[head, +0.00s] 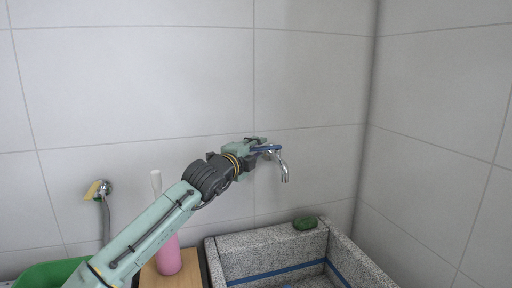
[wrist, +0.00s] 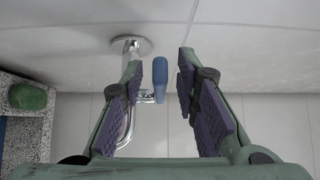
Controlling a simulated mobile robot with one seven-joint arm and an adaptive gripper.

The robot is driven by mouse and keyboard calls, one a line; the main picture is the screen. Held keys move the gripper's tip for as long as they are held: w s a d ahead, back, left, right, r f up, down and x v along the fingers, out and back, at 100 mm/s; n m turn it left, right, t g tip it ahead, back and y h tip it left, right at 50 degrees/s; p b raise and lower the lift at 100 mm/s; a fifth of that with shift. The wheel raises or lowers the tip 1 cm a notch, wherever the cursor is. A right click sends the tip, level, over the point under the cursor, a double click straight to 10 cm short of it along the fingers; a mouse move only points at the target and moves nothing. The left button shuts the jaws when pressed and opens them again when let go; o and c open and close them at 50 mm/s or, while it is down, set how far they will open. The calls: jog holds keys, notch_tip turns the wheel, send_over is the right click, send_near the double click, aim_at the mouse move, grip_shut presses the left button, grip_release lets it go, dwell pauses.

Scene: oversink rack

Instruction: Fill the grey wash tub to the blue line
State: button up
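The grey wash tub (head: 262,240) is a speckled stone basin at the lower right of the head view. A blue line (head: 276,273) runs along its inner walls; its bottom is cut off, so I cannot see a water level. A chrome tap (head: 284,170) with a blue lever (wrist: 160,79) comes out of the wall above the tub. No stream shows below its spout. My gripper (wrist: 162,72) is open at the tap. In the wrist view the lever appears between the fingers, with no clear contact; its exact depth between them I cannot tell.
A green lump (head: 305,223) lies on the tub's back rim. Left of the tub, a pink bottle (head: 168,258) with a white top stands on a wooden board (head: 191,262). A yellow-handled tap (head: 97,190) with a hose and a green container (head: 45,274) are at far left.

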jog(key=shift+c, duration=0.3)
grip_shut()
dwell(0.6)
